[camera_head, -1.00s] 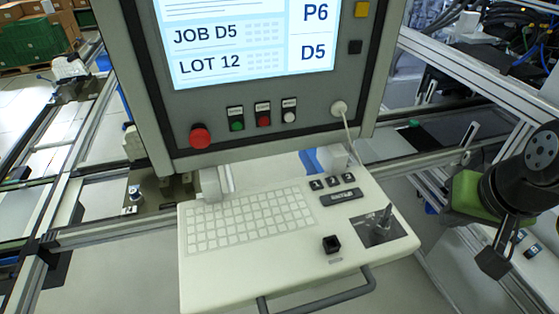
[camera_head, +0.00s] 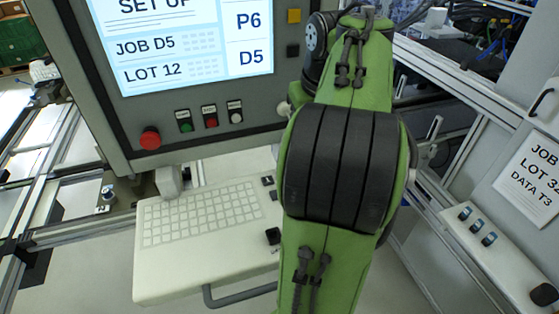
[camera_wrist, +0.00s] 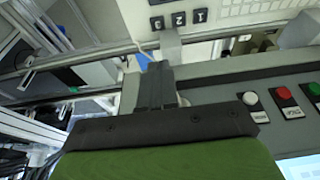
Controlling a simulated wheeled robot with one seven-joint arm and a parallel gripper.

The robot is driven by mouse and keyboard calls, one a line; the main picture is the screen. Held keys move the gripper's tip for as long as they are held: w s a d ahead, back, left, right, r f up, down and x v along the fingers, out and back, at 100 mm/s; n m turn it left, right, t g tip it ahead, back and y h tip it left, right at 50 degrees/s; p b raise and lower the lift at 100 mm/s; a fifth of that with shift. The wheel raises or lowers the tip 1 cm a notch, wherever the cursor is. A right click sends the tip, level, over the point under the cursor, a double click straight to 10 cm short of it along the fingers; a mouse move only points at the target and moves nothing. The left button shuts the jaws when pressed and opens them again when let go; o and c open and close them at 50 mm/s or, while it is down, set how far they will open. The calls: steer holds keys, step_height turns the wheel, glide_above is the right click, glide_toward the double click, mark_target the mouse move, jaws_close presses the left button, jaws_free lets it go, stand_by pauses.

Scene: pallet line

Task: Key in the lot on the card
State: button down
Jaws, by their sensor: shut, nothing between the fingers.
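The screen (camera_head: 190,48) shows JOB D5, LOT 12, P6 and D5. The pale keyboard console (camera_head: 165,285) lies below it, its right part hidden behind my arm. My gripper (camera_wrist: 156,82) is shut and empty in the wrist view, in front of the panel, apart from the small black keys (camera_wrist: 179,20) and the keypad (camera_wrist: 245,8). It is hidden in the head view.
A red stop button (camera_head: 150,138) and a row of green, red and white buttons (camera_head: 211,122) sit under the screen. A grey handle bar (camera_head: 240,297) runs along the console's front. Several blue switches (camera_head: 477,226) stand on the ledge below the card.

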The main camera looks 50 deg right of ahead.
steer(key=shift+s+f, duration=0.1)
steer(key=b+x, duration=0.2)
steer(key=x, duration=0.2)
steer(key=b+x, duration=0.1)
steer(key=x, duration=0.4)
steer(key=b+x, duration=0.2)
steer(key=x, duration=0.2)
steer(key=shift+s+a+f+b, duration=0.2)
steer(key=shift+s+f+b, duration=0.1)
steer(key=shift+s+b, duration=0.05)
steer(key=shift+f, duration=0.2)
